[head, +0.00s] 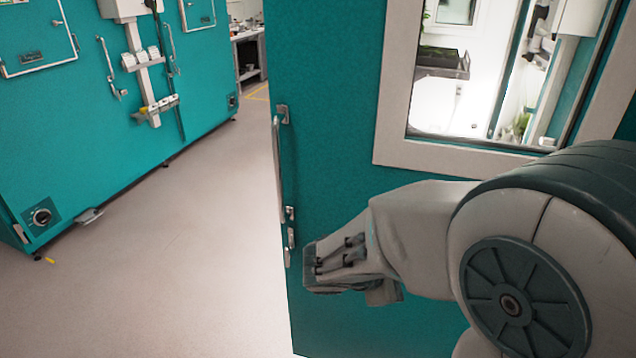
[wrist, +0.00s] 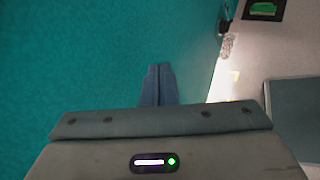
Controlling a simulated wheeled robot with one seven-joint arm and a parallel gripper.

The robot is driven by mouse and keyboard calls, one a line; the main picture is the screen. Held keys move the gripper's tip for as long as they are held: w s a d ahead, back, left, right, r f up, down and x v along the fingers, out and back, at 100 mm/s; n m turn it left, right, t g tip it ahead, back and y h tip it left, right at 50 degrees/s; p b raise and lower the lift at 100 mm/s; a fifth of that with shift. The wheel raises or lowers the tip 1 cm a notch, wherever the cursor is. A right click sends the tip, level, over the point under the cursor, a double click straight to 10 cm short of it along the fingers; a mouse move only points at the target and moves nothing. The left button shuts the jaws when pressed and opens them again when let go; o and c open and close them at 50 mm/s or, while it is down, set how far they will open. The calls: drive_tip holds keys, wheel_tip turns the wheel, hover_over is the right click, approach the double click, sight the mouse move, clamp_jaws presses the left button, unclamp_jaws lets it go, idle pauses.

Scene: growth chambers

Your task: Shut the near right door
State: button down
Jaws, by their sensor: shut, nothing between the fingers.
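The teal door (head: 340,170) stands open on the right of the head view, with a pale-framed window and a long metal handle (head: 283,160) near its left edge. In the wrist view a teal panel (wrist: 80,60), which looks like this door, fills the left and middle. My gripper (wrist: 160,72) is shut and empty, its fingers together in front of the panel near its right edge. Whether the fingertips touch it I cannot tell. In the head view my wrist is in front of the door's lower left part, and the fingers are not clearly seen.
Another teal chamber (head: 130,150) with shut doors stands across the aisle at left. The pale floor (head: 180,260) between is clear. Through the door's window a bright space shows a dark plant tray (head: 443,62). A bench (head: 250,55) stands at the back.

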drive_tip(key=w+a+r+n+t+p, duration=0.1)
drive_tip(key=w+a+r+n+t, duration=0.2)
drive_tip(key=w+a+n+t, duration=0.6)
drive_tip(key=n+t+y, duration=0.3)
drive_tip(key=n+y, duration=0.2)
drive_tip(key=n, duration=0.2)
approach(321, 183)
drive_tip(key=p+x, duration=0.3)
drive_tip(key=x, duration=0.2)
drive_tip(key=shift+w, duration=0.2)
drive_tip(key=shift+x, duration=0.75)
